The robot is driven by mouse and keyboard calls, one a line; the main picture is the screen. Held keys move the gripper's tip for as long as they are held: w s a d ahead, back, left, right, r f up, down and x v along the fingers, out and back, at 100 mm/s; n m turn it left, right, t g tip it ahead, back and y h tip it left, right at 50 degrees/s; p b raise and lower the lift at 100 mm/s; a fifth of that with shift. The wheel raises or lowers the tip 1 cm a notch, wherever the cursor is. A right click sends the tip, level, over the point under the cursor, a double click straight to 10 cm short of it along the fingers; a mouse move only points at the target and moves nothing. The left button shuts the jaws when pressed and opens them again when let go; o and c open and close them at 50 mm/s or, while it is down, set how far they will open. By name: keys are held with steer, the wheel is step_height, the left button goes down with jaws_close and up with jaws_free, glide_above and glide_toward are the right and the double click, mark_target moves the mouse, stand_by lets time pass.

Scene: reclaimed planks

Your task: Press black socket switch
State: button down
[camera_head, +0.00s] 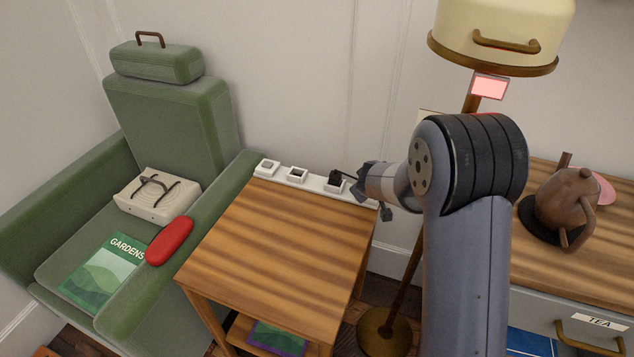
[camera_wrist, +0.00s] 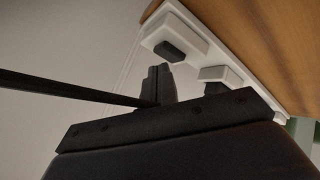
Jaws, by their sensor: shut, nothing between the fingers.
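A white socket strip (camera_head: 314,182) runs along the back edge of the wooden side table. It carries several raised white blocks with small inserts. A black switch (camera_head: 335,178) stands on the right block, and a dark insert (camera_head: 297,174) shows on the middle one. In the wrist view, a black switch (camera_wrist: 172,50) sits on a white block, and another dark piece (camera_wrist: 215,88) is partly hidden by my gripper. My gripper (camera_head: 358,182) is at the strip's right end, close to the right block. In the wrist view its fingers (camera_wrist: 159,82) are shut and empty; contact cannot be told.
The side table top (camera_head: 290,235) is clear. A lamp (camera_head: 500,35) rises behind my arm. A brown teapot (camera_head: 567,200) stands on the drawer cabinet at right.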

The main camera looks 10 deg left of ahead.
steer(key=shift+r, duration=0.1)
step_height(320, 180, up, 6)
steer(key=p, duration=0.4)
steer(key=shift+p, duration=0.4)
